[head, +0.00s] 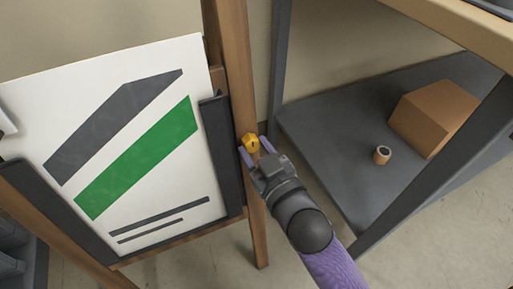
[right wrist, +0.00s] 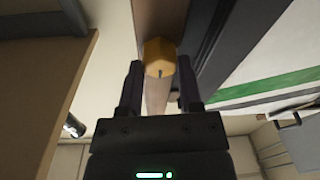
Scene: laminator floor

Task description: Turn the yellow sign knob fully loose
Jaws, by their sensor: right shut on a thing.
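The yellow knob (head: 251,142) sits on the wooden easel leg, at the right edge of the sign's dark holder. It also shows in the right wrist view (right wrist: 159,57), between the fingers, with a small dark mark on its face. My right gripper (head: 257,147) is at the knob, with a finger on each side, shut on it. The white sign (head: 140,130) with a dark grey and a green stripe stands in the dark holder (head: 222,150) on the easel. My left gripper does not clearly show in the head view.
A grey shelf (head: 330,140) stands right of the easel, with a cardboard box (head: 432,118) and a small tan roll (head: 381,155) on it. A wooden tabletop edge is above it. The floor between easel and shelf is clear apart from my arm.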

